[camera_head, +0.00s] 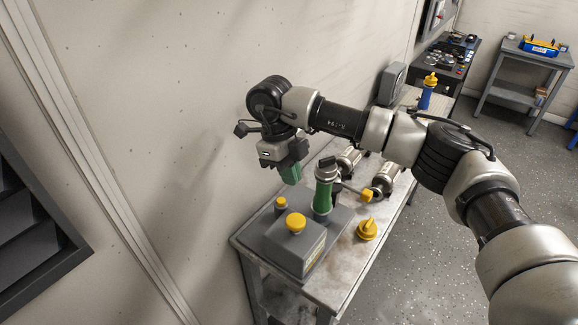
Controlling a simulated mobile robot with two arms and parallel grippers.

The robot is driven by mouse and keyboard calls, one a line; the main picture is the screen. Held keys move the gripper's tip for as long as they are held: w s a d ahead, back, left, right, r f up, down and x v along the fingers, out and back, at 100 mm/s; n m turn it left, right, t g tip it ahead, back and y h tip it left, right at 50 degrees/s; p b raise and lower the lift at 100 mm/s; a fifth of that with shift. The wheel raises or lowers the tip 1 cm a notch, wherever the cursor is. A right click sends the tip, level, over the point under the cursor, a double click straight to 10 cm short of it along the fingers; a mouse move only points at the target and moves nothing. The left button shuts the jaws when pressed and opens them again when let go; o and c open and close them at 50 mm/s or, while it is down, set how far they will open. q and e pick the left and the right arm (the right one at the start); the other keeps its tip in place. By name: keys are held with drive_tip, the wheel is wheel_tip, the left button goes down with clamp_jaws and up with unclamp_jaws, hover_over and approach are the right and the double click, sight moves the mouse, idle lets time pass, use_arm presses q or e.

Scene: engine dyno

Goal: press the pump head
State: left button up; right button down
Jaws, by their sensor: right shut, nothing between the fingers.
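My right arm reaches in from the right. Its gripper (290,172) has green fingers, points down and is shut and empty. It is above the left part of the metal bench (338,283), up and left of a green upright cylinder (322,194) with a dark top and a side lever ending in a yellow knob. A blue bottle (425,98) with a yellow pump-like head (431,80) stands at the far end of the bench, well right of the gripper and apart from it. My left gripper is not in view.
A grey box (294,247) with a yellow cap stands at the bench's near end. A yellow cap-like piece (367,230) lies beside it. The wall is close on the left. A cart (524,62) stands back right; open floor lies between.

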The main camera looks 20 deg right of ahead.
sight(296, 218)
drive_tip(key=p+x, duration=0.1)
drive_tip(key=x, duration=0.5)
drive_tip(key=p+x, duration=0.1)
drive_tip(key=x, duration=0.2)
drive_tip(key=shift+w+a+f+p, duration=0.1)
drive_tip(key=shift+w+a+p, duration=0.15)
drive_tip(key=shift+p, duration=0.1)
drive_tip(key=shift+f, duration=0.4)
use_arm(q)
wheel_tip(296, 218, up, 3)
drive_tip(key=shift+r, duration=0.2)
use_arm(e)
drive_tip(key=shift+f, duration=0.1)
wheel_tip(296, 218, down, 3)
drive_tip(key=b, duration=0.3)
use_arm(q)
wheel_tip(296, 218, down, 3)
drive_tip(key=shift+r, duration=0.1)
use_arm(e)
drive_tip(key=shift+s, duration=0.2)
